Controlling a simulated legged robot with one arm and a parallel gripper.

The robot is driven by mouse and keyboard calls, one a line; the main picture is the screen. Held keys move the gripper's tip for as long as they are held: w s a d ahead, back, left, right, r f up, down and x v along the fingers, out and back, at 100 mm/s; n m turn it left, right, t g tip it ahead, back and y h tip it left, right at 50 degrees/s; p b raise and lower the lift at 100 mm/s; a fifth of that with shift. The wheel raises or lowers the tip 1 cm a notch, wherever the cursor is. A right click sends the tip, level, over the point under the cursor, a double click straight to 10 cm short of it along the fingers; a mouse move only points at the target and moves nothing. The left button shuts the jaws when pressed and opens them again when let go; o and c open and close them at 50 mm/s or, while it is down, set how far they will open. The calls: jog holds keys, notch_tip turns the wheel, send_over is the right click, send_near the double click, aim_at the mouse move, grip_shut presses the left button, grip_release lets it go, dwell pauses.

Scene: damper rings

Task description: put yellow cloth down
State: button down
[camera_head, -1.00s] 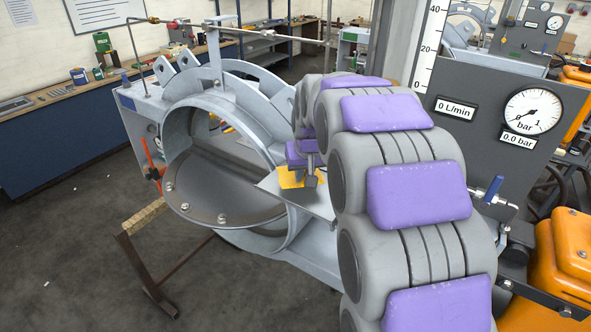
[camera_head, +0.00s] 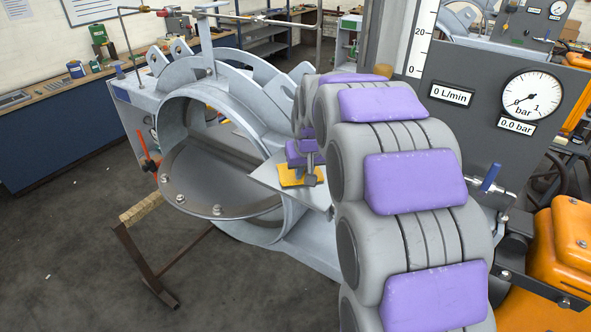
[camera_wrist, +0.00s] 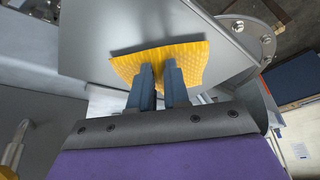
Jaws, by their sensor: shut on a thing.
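The yellow cloth (camera_wrist: 190,58) spreads out in front of my gripper (camera_wrist: 160,72) in the wrist view, over a flat grey metal plate (camera_wrist: 100,25). My two grey fingers are close together and shut on the cloth's near edge. In the head view the yellow cloth (camera_head: 290,178) shows under my gripper (camera_head: 312,178) at the plate (camera_head: 262,176) beside the large round damper. My arm hides part of the cloth and plate there. I cannot tell whether the whole cloth touches the plate.
The round damper housing (camera_head: 165,110) with its tilted disc (camera_head: 215,180) is left of the plate. A gauge panel (camera_head: 470,75) and orange machinery (camera_head: 565,245) stand to the right. A brown trestle (camera_head: 148,265) is at the lower left, with open floor around it.

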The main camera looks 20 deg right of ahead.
jog(key=shift+d+f, duration=0.2)
jog(key=shift+d, duration=0.15)
jog(key=shift+a+r, duration=0.1)
jog(key=shift+a, duration=1.15)
jog(key=c, duration=1.4)
grip_release()
jog(key=shift+a, duration=0.2)
jog(key=shift+o, duration=1.4)
jog(key=shift+d, duration=0.1)
jog(key=shift+o, duration=0.5)
jog(key=shift+d, duration=0.8)
jog(key=shift+a, duration=0.7)
jog(key=c, duration=0.4)
jog(key=shift+d, duration=0.15)
